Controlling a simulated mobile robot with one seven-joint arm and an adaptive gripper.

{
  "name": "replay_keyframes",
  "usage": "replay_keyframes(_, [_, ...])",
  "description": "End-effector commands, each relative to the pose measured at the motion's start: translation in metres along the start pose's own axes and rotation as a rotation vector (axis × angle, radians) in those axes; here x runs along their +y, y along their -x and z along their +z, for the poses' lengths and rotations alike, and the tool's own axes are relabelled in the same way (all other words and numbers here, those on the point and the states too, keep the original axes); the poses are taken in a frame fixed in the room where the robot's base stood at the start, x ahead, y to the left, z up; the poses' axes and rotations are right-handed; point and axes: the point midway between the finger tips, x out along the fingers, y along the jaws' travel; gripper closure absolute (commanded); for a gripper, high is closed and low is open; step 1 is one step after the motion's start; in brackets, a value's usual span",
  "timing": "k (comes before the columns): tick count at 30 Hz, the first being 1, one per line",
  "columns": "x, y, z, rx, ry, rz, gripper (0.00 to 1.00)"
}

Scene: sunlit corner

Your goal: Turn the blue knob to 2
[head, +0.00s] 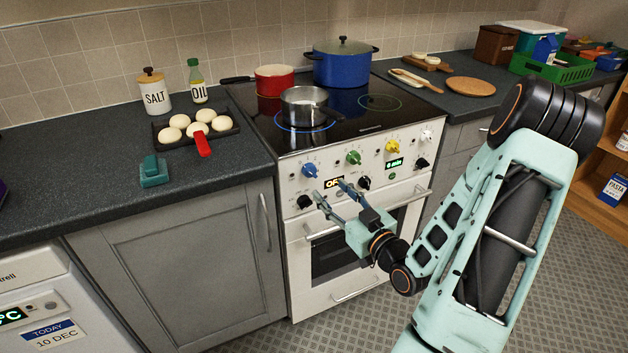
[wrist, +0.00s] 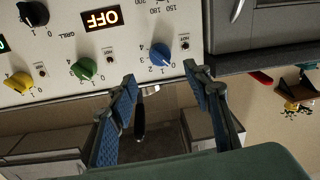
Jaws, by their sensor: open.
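The blue knob (head: 310,170) is at the left end of the upper row on the white stove front (head: 298,228). It also shows in the wrist view (wrist: 160,53), which is upside down, with small digits around it. My gripper (head: 330,189) is open and empty in front of the stove front, a little below and right of the blue knob in the head view. In the wrist view the blue knob appears just beyond the gap between the fingertips (wrist: 160,76), apart from them.
A green knob (head: 353,157), a yellow knob (head: 392,146) and a white knob (head: 427,135) continue the row. A black knob (head: 305,202) and a display reading OFF (head: 333,183) are below. The oven handle (head: 412,195) sticks out lower. Pots stand on the hob.

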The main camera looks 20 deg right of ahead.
Motion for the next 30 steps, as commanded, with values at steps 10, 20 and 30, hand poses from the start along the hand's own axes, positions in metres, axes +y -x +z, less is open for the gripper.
replay_keyframes(10, [-0.001, -0.066, 0.0, 0.001, -0.001, -0.002, 0.55])
replay_keyframes(20, [-0.001, -0.092, 0.001, -0.002, -0.003, 0.0, 0.55])
replay_keyframes(30, [0.0, -0.092, 0.001, -0.003, -0.003, 0.0, 0.67])
